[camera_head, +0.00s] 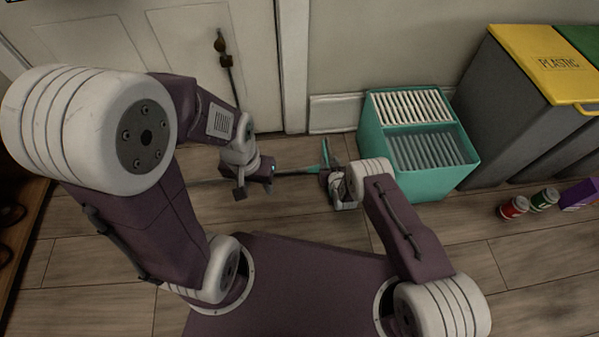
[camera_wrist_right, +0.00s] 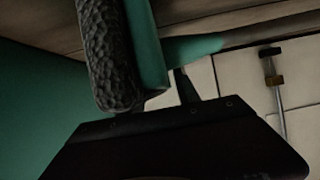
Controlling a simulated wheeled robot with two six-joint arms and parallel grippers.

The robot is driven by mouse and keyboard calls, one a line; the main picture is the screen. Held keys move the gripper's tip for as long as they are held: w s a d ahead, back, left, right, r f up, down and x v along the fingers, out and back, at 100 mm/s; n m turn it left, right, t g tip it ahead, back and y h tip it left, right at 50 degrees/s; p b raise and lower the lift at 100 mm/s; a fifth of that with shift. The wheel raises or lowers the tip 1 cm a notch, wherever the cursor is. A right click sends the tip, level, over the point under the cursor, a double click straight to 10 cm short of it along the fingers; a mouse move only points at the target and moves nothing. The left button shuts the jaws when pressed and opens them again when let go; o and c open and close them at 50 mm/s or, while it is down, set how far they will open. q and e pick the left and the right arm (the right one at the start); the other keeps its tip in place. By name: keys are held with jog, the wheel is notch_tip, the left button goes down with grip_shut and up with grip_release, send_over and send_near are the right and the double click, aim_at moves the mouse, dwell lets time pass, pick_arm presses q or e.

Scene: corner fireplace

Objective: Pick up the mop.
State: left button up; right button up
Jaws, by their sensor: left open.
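The mop (camera_head: 324,153) lies low over the floor, with a teal head near the bucket and a thin handle running left towards my left gripper. In the right wrist view the mop's rough grey sponge (camera_wrist_right: 108,55) and teal bar fill the upper middle, very close to my right gripper. My left gripper (camera_head: 254,188) is open at the handle; whether the handle is between its fingers is unclear. My right gripper (camera_head: 333,185) is beside the mop head, partly hidden by its own wrist. I cannot tell whether its jaws are open or shut.
A teal mop bucket (camera_head: 418,175) with slatted grids stands right of the mop. Grey bins with a yellow lid (camera_head: 545,62) are at the right, with a red can (camera_head: 514,208) and a green can (camera_head: 543,200) before them. A white door (camera_head: 180,50) stands behind.

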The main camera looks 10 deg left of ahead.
grip_shut()
dwell(1.2)
